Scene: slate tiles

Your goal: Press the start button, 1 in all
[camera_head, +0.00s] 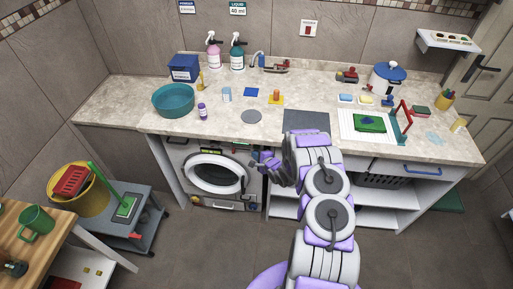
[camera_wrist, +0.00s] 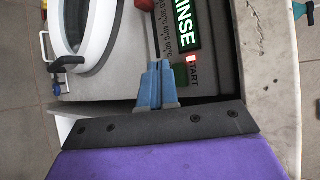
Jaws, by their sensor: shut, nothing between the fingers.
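The washing machine (camera_head: 214,180) stands under the counter, with its round door facing me. In the wrist view its panel shows a green RINSE display (camera_wrist: 184,24) and a START label (camera_wrist: 194,76). A dark green patch (camera_wrist: 181,77), which looks like the start button, lies beside the label, partly behind my fingers. My gripper (camera_wrist: 153,68) is shut and empty, with its blue-grey fingertips just left of the green patch. I cannot tell whether they touch the panel. In the head view my gripper (camera_head: 260,160) is at the machine's upper right, and my arm hides part of that area.
The counter (camera_head: 130,98) overhangs the machine and carries a teal basin (camera_head: 173,101), bottles and small items. Open shelves (camera_head: 385,217) stand to the right. A grey cart (camera_head: 145,225) with a yellow bucket (camera_head: 92,197) stands at left. The floor before the machine is clear.

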